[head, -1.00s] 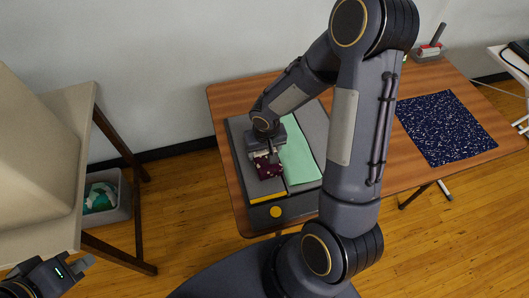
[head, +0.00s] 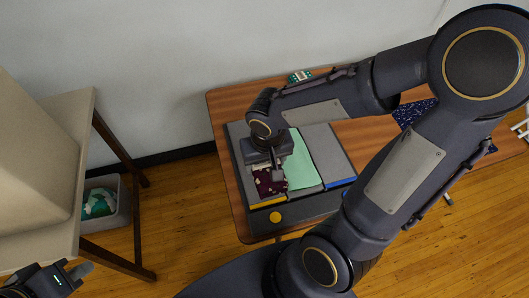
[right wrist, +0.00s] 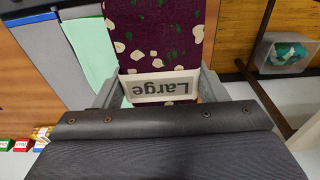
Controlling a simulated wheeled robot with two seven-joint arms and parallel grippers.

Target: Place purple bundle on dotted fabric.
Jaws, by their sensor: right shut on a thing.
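The purple bundle (head: 268,186), dark with cream and green spots, is over the left part of the grey sorting tray. My right gripper (head: 273,166) is shut on it. In the right wrist view the bundle (right wrist: 160,35) extends out from between the fingers, and a pale label reading "Large" (right wrist: 162,87) lies between them. I cannot tell whether the bundle touches the tray. The dotted fabric (head: 409,112), navy with white specks, lies on the right of the table, mostly hidden behind my right arm. My left gripper (head: 79,271) is at the lower left, away from everything; its opening is unclear.
The grey tray (head: 335,150) has yellow and blue edge strips, and mint-green cloth (head: 300,165) lies in its middle. A small green-and-white box (head: 299,76) stands at the wooden table's back edge.

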